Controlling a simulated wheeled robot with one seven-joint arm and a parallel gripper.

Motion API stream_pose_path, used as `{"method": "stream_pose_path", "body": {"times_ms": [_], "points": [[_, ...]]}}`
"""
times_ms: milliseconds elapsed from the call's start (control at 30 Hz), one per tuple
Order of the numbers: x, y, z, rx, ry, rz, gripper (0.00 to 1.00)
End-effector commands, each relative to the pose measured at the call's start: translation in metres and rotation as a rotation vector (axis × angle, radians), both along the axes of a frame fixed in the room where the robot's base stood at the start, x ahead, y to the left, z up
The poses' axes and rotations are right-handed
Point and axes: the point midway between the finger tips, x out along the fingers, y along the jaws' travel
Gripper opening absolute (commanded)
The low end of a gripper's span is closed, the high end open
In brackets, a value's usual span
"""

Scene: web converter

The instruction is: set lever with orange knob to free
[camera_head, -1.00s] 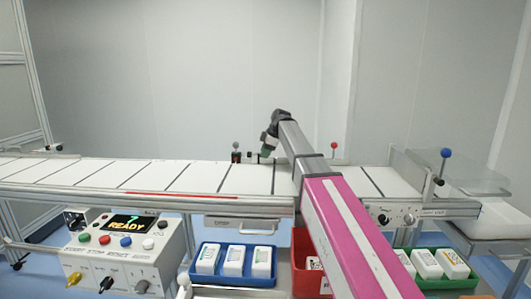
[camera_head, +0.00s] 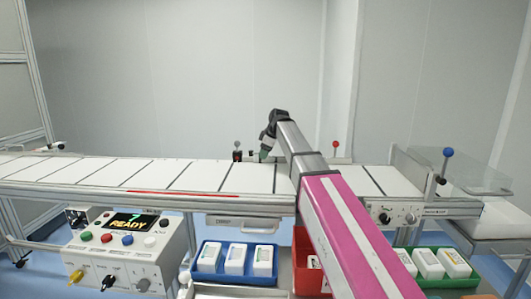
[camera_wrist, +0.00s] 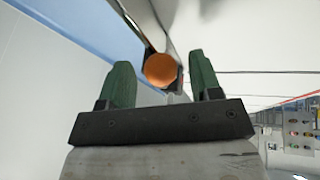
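The orange knob (camera_wrist: 160,69) shows round in the wrist view, in the gap between the two green fingers of my gripper (camera_wrist: 159,60) and beyond them. The fingers are apart, with nothing clamped between them. In the head view my gripper (camera_head: 264,154) is at the far side of the conveyor, pointing down and left. I cannot make out the orange knob there. The lever's shaft is mostly hidden behind its knob, and its setting cannot be read.
A dark-knobbed lever (camera_head: 237,147) stands left of my gripper, a red-knobbed lever (camera_head: 335,146) right of it. A blue-knobbed lever (camera_head: 447,153) is farther right. The white conveyor (camera_head: 200,177) lies below. A control box (camera_head: 125,248) reads READY at front left.

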Motion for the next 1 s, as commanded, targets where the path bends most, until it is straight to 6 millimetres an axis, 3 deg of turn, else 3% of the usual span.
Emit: {"method": "stream_pose_path", "body": {"times_ms": [267, 800, 1000], "points": [[-0.002, -0.003, 0.005, -0.001, 0.001, 0.001, 0.58], [-0.024, -0.031, 0.084, 0.0, -0.001, 0.0, 0.58], [-0.028, -0.035, 0.096, 0.0, 0.001, 0.0, 0.58]]}}
